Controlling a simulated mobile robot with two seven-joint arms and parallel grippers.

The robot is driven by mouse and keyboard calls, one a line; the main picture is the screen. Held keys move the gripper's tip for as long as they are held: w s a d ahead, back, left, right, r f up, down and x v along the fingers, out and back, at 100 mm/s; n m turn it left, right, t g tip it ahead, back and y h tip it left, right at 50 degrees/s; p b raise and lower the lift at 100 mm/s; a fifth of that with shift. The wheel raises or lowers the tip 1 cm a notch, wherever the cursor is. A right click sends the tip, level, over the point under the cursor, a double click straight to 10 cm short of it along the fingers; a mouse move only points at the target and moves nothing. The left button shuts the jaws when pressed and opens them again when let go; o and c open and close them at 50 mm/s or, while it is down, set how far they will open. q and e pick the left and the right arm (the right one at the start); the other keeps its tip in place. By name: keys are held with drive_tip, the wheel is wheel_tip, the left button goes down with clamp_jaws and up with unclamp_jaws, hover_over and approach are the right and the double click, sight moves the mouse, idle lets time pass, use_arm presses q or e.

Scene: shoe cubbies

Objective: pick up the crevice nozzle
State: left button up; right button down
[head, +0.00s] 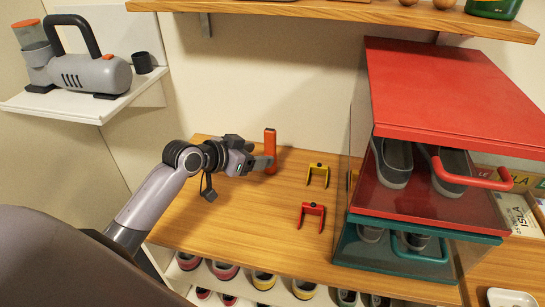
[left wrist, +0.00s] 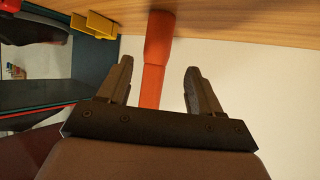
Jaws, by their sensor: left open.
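The crevice nozzle, an orange-red upright piece (head: 270,150), stands on the wooden bench top (head: 240,214). My left gripper (head: 262,161) reaches in from the left and is at the nozzle. In the left wrist view the open fingers of my left gripper (left wrist: 157,80) lie on either side of the nozzle (left wrist: 153,78), with a visible gap to each finger. The nozzle runs from the wooden surface down between the fingers, and its near end is hidden by the gripper body. My right gripper is not in view.
A yellow bracket (head: 317,174) and a red bracket (head: 311,215) stand right of the nozzle. Farther right are stacked clear shoe boxes with a red lid (head: 440,90). A grey vacuum (head: 85,72) sits on a white shelf at left. Shoes fill cubbies below.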

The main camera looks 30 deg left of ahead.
sight(270, 152)
use_arm(q)
drive_tip(key=x, duration=0.4)
drive_tip(key=shift+s+d+p, duration=0.15)
drive_tip(key=shift+d+p, duration=0.15)
drive_tip(key=shift+p, duration=0.05)
drive_tip(key=shift+w+d+f, duration=0.2)
drive_tip(key=shift+w+f, duration=0.2)
drive_tip(key=shift+w, duration=0.2)
drive_tip(key=c, duration=1)
